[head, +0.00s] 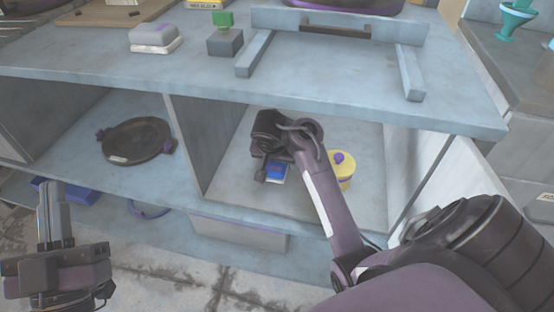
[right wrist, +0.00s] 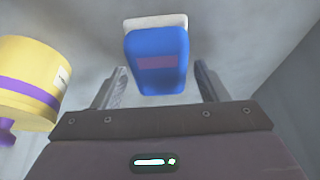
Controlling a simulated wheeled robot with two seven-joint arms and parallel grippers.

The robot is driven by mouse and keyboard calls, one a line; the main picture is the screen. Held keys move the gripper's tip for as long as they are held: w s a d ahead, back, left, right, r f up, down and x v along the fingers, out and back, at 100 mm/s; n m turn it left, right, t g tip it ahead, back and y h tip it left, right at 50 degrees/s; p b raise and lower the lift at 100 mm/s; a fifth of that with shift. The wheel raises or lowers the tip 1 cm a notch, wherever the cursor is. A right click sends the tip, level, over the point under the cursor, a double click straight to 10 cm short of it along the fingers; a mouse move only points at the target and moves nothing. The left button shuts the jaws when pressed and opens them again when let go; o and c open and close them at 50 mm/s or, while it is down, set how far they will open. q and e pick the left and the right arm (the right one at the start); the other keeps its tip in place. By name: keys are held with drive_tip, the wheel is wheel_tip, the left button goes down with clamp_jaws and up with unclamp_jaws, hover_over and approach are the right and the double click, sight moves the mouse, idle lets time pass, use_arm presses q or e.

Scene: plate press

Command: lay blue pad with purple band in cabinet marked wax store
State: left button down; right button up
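The blue pad with a purple band (right wrist: 157,62) lies with a white layer at its far edge, on the floor of the right-hand cabinet compartment (head: 235,190). In the head view the pad (head: 276,173) is partly hidden by my right gripper (head: 268,168). In the right wrist view my right gripper (right wrist: 160,88) is open, its fingers on either side of the pad with a gap at each side. My left gripper (head: 50,205) appears shut and empty, low at the left, outside the cabinet. I cannot read a wax store mark.
A yellow tub with a purple band and knob (head: 341,172) stands right of the pad; it shows at left in the wrist view (right wrist: 28,85). A dark round pan (head: 137,140) lies in the left compartment. A divider (head: 190,140) separates the compartments. The countertop (head: 110,65) overhangs above.

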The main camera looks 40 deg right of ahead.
sight(276, 163)
use_arm(q)
drive_tip(key=shift+w+d+f, duration=0.1)
use_arm(e)
drive_tip(key=shift+o, duration=0.4)
drive_tip(key=shift+r, duration=0.1)
